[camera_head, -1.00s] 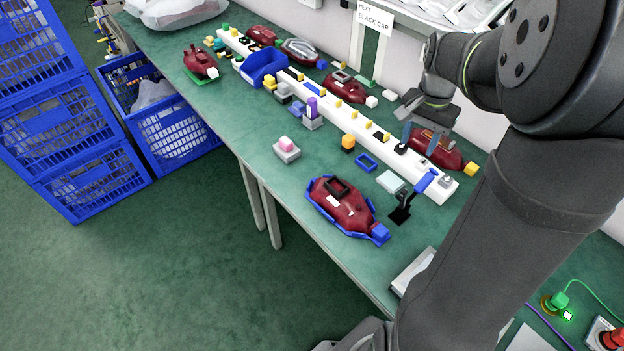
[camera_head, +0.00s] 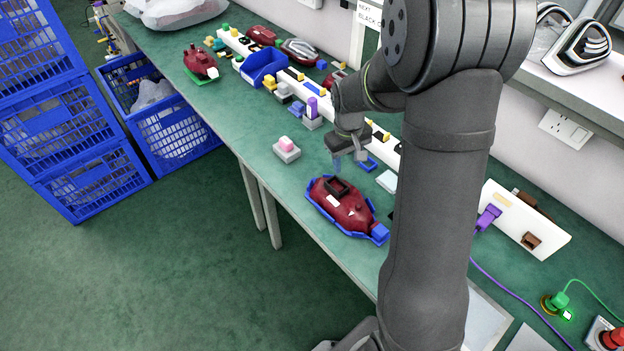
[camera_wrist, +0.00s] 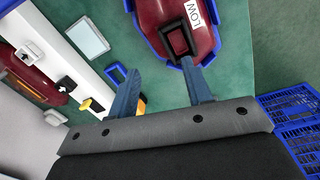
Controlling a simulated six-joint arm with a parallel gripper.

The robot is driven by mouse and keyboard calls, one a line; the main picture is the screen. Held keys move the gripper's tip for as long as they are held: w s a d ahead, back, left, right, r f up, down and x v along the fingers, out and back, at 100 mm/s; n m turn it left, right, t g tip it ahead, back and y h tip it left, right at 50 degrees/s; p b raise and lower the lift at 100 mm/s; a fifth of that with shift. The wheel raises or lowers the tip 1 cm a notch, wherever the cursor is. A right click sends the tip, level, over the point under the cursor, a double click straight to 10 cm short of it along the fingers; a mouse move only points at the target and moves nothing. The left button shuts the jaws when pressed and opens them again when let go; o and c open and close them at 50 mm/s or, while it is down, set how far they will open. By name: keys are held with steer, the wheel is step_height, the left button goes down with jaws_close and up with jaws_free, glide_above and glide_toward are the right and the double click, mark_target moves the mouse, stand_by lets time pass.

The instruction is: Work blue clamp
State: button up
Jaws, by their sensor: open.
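The blue-handled clamp is almost wholly hidden behind my arm in the head view; only a bit of its dark base (camera_head: 391,215) may show. A dark red lamp (camera_head: 345,205) with a black square frame on top lies in a blue cradle (camera_head: 314,205). My gripper (camera_head: 350,161) is open and empty, above the table just behind the lamp. In the wrist view, my open fingers (camera_wrist: 160,86) point toward the lamp (camera_wrist: 205,40). The right fingertip overlaps the lamp's black frame (camera_wrist: 178,40) in the picture; I cannot tell the height gap.
A small blue frame (camera_head: 368,164) and a pale block (camera_head: 387,181) lie near my gripper. A white rail (camera_head: 385,150) with small parts runs behind. A grey block with a pink top (camera_head: 286,148) stands to the left. Blue crates (camera_head: 180,140) stand on the floor.

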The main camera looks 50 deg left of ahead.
steer(key=s+a+f+n, duration=0.1)
steer(key=s+f+n, duration=0.1)
steer(key=s+a+f+n, duration=0.3)
steer(key=s+f+n, duration=0.1)
steer(key=s, duration=0.1)
steer(key=shift+a+f+n, duration=0.25)
steer(key=shift+a+n, duration=0.05)
steer(key=shift+a, duration=0.05)
steer(key=shift+s+a+f+n, duration=0.2)
steer(key=shift+s+n, duration=0.1)
steer(key=shift+s, duration=0.1)
steer(key=shift+w+d, duration=0.1)
steer(key=shift+w+r, duration=0.15)
steer(key=shift+w, duration=0.1)
steer(key=w+d+r+m, duration=0.1)
steer(key=w+m, duration=0.1)
steer(key=w+d+r+m, duration=0.1)
steer(key=w+r+m, duration=0.1)
steer(key=w+d+r+m, duration=0.2)
steer(key=shift+r, duration=0.2)
steer(key=w+d+r+m, duration=0.6)
steer(key=d+r+m, duration=0.1)
steer(key=m, duration=0.1)
steer(key=shift+r, duration=0.35)
